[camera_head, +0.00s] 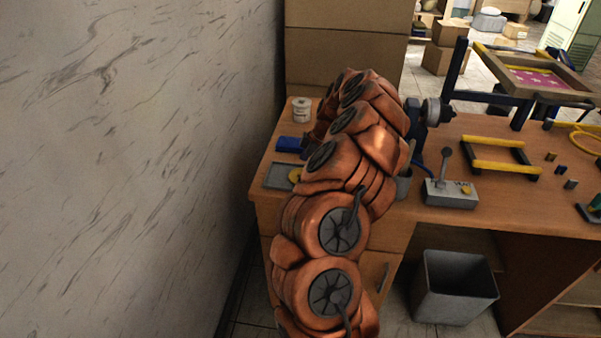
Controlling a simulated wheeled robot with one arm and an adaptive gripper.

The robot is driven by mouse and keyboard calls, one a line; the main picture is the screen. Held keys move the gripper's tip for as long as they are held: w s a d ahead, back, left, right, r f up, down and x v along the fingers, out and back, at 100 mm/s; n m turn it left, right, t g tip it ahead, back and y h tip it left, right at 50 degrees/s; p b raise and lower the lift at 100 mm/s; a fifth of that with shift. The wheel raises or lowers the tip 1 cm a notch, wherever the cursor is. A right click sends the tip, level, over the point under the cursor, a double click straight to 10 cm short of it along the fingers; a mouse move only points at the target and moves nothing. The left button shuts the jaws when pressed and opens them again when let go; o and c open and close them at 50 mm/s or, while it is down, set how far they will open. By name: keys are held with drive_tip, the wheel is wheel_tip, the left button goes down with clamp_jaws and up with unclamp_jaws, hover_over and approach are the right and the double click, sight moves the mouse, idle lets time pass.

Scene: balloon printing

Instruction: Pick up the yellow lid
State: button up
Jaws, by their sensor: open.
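A small yellow round piece, which looks like the yellow lid (295,174), lies on a shallow grey tray (276,177) at the left front of the wooden workbench. My copper-coloured arm rises from the bottom centre, bends over the bench and covers the area just right of the tray. The arm partly hides the lid's right side. My gripper is not visible; it seems to be hidden behind my own arm links, so I cannot see its place relative to the lid.
Near the tray are a blue block (290,144) and a white jar (301,109). Right of my arm stand a grey cup (404,185), a lever box (450,192) and a yellow-railed frame (498,155). A wall (120,150) bounds the left. A grey bin (453,290) stands below.

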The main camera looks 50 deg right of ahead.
drive_tip(key=shift+w+a+f, duration=0.15)
drive_tip(key=shift+f, duration=0.3)
drive_tip(key=shift+c, duration=0.2)
drive_tip(key=c, duration=0.8)
drive_tip(key=shift+c, duration=0.2)
